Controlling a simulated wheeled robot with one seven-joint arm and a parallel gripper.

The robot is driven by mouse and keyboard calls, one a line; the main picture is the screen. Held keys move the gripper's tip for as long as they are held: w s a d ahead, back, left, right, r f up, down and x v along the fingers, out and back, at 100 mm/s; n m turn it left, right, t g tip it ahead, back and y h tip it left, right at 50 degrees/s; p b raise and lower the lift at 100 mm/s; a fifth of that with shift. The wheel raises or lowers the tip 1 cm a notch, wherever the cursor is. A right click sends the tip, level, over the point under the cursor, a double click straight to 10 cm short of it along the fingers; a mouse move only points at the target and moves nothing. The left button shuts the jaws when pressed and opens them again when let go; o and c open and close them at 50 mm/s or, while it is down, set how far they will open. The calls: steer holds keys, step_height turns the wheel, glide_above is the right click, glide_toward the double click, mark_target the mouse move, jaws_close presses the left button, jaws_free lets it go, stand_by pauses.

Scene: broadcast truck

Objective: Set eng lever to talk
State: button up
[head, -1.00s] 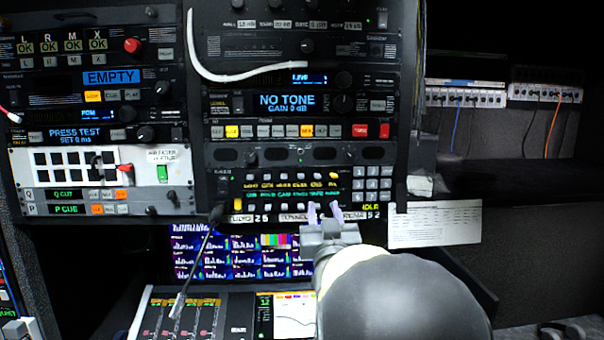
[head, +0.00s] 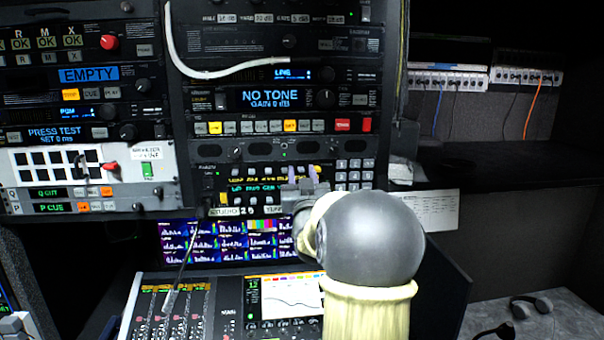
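The intercom panel (head: 232,172) sits low in the middle rack, with a row of small levers above a green and cyan label display (head: 254,188). The labels are too small to read, so I cannot tell which lever is eng. My gripper (head: 302,178) is in front of the panel's right half, left of its keypad. Its two pale fingers point up with a gap between them. It looks open, and no held object shows. The fingers and wrist hide part of the display and the lower right of the panel. Whether a finger touches a lever cannot be told.
A grey keypad (head: 354,174) is right of my gripper. A thin gooseneck microphone (head: 188,250) rises at the panel's lower left. A monitor (head: 225,242) and mixing desk (head: 180,312) lie below. A white cable (head: 220,75) hangs over the upper rack. Headphones (head: 532,305) lie at lower right.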

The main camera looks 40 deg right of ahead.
jaws_close()
steer(key=shift+f, duration=0.1)
steer(key=b, duration=0.4)
steer(key=shift+f+h+b, duration=0.35)
steer(key=shift+f+h, duration=0.05)
steer(key=t+b, duration=0.1)
steer(key=b, duration=0.3)
steer(key=t+h+b, duration=0.1)
steer(key=b, duration=0.4)
steer(key=f+t+b, duration=0.1)
steer(key=b, duration=0.4)
steer(key=shift+w+d+t+h, duration=0.1)
steer(key=shift+w+t+h, duration=0.1)
steer(key=shift+t+h, duration=0.15)
steer(key=shift+r+t+b, duration=0.15)
steer(key=shift+t+b, duration=0.1)
steer(key=shift+b, duration=0.65)
jaws_free()
steer(key=shift+h, duration=0.25)
